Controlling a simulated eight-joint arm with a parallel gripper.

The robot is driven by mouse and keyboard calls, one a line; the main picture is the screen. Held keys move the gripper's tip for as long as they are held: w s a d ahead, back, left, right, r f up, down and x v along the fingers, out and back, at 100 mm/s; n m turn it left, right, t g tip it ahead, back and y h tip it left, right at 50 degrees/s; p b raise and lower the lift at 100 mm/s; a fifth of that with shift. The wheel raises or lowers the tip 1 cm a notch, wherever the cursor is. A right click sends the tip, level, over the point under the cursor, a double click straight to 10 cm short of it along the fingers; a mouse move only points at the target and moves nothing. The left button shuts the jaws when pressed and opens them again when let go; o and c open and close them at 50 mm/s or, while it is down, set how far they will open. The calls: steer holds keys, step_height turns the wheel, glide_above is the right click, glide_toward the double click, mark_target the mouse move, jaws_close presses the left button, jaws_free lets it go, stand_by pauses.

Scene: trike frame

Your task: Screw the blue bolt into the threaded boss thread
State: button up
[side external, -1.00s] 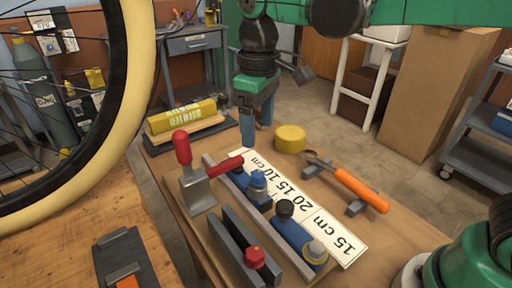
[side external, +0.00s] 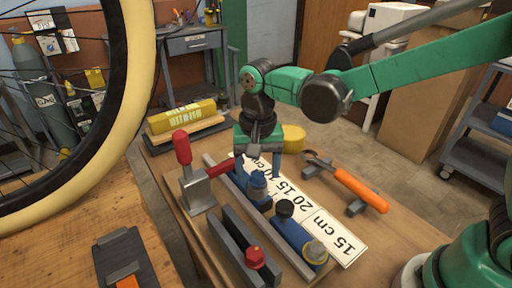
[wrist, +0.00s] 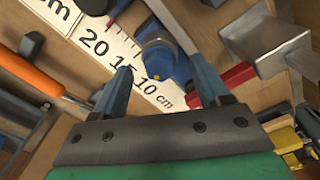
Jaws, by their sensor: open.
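A blue bolt-like piece with a rounded head (side external: 258,183) stands on a blue block in the holder row on the bench. It shows in the wrist view (wrist: 160,58) ahead of my fingertips, roughly between the two fingers. My gripper (side external: 257,167) is open and empty, just above and behind this piece, fingers pointing down. In the wrist view my two blue fingers (wrist: 166,78) stand wide apart with nothing between their tips. I cannot make out which part is the threaded boss.
A red-handled clamp (side external: 195,180) stands left of the row, its red lever reaching toward my gripper. A black-topped piece (side external: 285,208) and a pale-topped piece (side external: 315,250) stand nearer. A red bolt (side external: 254,257) sits in a grey channel. An orange-handled tool (side external: 360,190) lies right.

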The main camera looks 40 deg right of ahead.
steer(key=shift+f, duration=0.25)
jaws_close()
steer(key=shift+m, duration=0.9)
steer(key=shift+m, duration=0.8)
steer(key=shift+m, duration=0.9)
